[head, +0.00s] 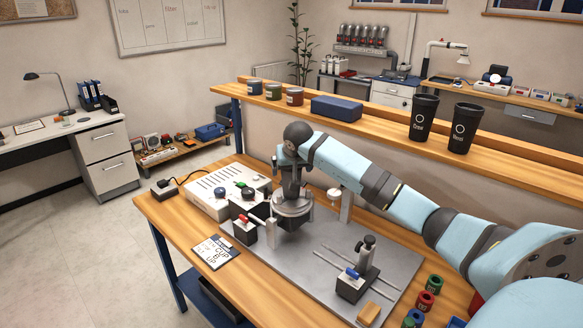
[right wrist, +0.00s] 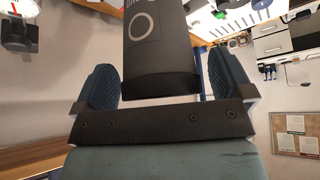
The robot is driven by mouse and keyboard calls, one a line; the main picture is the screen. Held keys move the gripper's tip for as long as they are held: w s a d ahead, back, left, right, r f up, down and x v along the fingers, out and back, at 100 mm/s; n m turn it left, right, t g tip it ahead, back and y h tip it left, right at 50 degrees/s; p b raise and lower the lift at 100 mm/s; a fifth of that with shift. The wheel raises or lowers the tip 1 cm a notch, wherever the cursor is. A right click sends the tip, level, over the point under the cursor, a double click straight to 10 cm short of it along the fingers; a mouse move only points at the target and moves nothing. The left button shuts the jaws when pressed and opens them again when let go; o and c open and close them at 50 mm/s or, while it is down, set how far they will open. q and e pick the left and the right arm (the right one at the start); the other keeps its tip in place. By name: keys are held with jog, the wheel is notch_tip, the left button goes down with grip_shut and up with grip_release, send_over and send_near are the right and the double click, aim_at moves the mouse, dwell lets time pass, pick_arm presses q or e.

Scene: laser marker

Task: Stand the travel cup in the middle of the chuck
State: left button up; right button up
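The travel cup is dark with a white ring mark. In the head view my right gripper (head: 291,160) points down over the chuck (head: 292,206), a round grey metal piece on the bench plate. The dark cup (head: 291,188) is below the gripper, over the chuck's middle. I cannot tell whether its base touches. My left gripper is not in view.
Two black cups (head: 424,116) stand on the raised shelf with tins and a blue box (head: 336,108). A white control box (head: 214,190) and a red-knobbed block (head: 243,230) stand close left of the chuck.

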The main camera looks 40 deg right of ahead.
jog(key=shift+r, duration=0.3)
jog(key=v, duration=1.2)
jog(key=shift+a+f, duration=0.1)
jog(key=shift+f, duration=0.05)
